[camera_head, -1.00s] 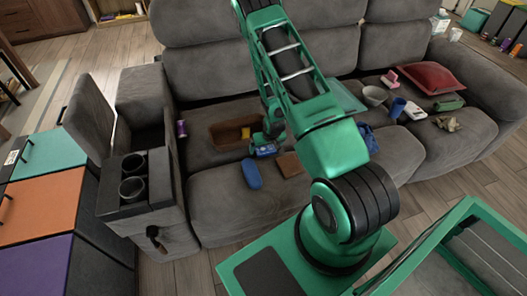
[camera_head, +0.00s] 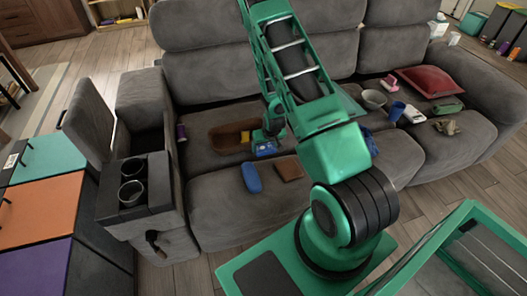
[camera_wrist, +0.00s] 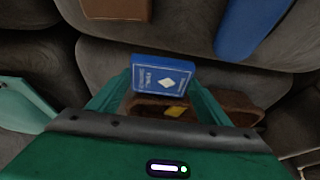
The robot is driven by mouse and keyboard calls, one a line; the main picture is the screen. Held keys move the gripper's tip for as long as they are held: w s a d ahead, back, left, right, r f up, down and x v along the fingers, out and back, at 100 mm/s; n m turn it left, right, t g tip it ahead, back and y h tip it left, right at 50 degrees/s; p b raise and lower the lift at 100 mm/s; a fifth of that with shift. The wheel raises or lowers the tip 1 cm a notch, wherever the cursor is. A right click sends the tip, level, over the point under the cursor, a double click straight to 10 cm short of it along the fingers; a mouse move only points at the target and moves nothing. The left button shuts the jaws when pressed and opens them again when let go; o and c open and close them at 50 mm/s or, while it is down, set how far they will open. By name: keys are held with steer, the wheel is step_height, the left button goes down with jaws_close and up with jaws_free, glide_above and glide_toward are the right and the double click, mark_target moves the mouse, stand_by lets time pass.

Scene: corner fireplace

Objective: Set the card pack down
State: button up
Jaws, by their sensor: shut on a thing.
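The card pack (camera_wrist: 162,75) is a blue box with white lettering and a white diamond. In the wrist view it sits between the two green fingertips of my gripper (camera_wrist: 161,86), which is shut on it. In the head view the blue pack (camera_head: 265,149) shows at the end of my gripper (camera_head: 268,139), over the left part of the grey sofa seat (camera_head: 215,208), just in front of a brown tray. I cannot tell whether the pack touches the seat. My arm hides part of the sofa's middle.
The brown tray (camera_head: 222,140) holds a yellow thing (camera_head: 245,137). A blue case (camera_head: 252,178) and a brown wallet (camera_head: 289,169) lie in front. To the right are a bowl (camera_head: 374,99), a blue cup (camera_head: 396,111) and a red cushion (camera_head: 430,80). The seat's front left is bare.

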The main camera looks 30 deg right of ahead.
steer(key=s+a+r, duration=0.5)
steer(key=a+r, duration=0.2)
steer(key=a, duration=0.3)
steer(key=w+a+r+n+y, duration=0.1)
steer(key=w+a+r+n, duration=0.15)
steer(key=r, duration=0.35)
steer(key=w+a+r+n, duration=0.1)
steer(key=a+r, duration=0.3)
steer(key=r, duration=0.2)
steer(key=m+h, duration=0.1)
steer(key=m, duration=0.3)
glide_toward(267, 152)
steer(key=shift+n, duration=0.25)
steer(key=x, duration=0.7)
steer(key=shift+w+f, duration=0.15)
steer(key=shift+f, duration=2.1)
steer(key=o, duration=1.2)
